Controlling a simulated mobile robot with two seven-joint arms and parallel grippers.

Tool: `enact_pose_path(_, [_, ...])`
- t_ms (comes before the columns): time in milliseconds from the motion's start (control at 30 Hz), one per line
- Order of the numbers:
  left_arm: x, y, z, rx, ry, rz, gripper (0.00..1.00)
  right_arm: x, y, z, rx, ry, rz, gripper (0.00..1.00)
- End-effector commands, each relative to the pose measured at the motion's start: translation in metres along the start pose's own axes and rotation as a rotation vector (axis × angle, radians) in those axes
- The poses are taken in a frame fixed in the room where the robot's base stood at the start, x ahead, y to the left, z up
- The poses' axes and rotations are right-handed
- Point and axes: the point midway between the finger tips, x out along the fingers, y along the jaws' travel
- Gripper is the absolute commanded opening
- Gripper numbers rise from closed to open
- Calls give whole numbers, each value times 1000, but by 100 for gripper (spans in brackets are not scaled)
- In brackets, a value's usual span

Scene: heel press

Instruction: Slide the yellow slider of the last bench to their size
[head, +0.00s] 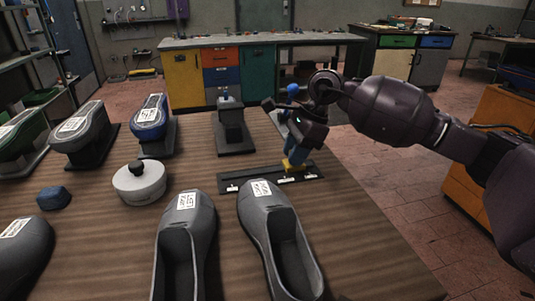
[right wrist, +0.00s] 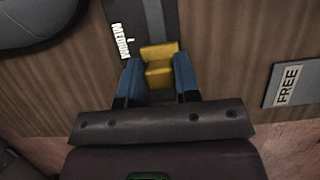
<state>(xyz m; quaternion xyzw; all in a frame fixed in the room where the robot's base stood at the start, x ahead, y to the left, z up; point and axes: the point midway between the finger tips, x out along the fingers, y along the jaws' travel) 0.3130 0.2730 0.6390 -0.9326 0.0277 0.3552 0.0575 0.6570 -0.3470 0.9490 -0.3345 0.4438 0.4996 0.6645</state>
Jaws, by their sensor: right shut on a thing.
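The last bench is a black rail plate (head: 240,182) with small white labels, lying on the wooden table. It also shows in the right wrist view (right wrist: 172,15), with white lettering beside a grey strip. The yellow slider (head: 288,167) sits toward the right part of the rail. My right gripper (head: 297,155) comes down from above with its blue fingers shut on the slider. In the right wrist view the yellow slider (right wrist: 160,52) is between the two blue fingertips. The fingers partly hide the slider and the labels near it. My left gripper is not in view.
Two grey shoes (head: 184,232) (head: 272,226) stand in front of the rail. A dark stand (head: 236,138) is behind it. A white lidded pot (head: 139,184), a blue block (head: 53,197) and lasts on stands (head: 150,122) are left. Table right of the rail is bare.

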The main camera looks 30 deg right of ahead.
Motion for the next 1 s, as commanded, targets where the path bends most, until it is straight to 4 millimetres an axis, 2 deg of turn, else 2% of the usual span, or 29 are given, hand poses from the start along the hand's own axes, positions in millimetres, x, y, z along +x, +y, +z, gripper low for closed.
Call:
enact_pose_path(100, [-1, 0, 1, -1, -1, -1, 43, -6, 1, -18, 3, 4, 2, 0])
enact_pose_path(233, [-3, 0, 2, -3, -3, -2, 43, -10, 0, -28, 2, 3, 3, 0])
enact_pose_path(633, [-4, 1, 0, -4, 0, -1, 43, -10, 0, -32, 1, 5, 4, 0])
enact_pose_path(667, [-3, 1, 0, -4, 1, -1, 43, -10, 0, -32, 2, 5, 4, 31])
enact_pose_path(800, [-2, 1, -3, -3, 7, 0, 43, -10, 0, -32, 2, 5, 4, 53])
enact_pose_path(833, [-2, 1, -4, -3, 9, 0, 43, -10, 0, -32, 2, 5, 4, 55])
enact_pose_path(1000, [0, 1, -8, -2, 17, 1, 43, -11, 0, -31, 1, 2, 3, 55])
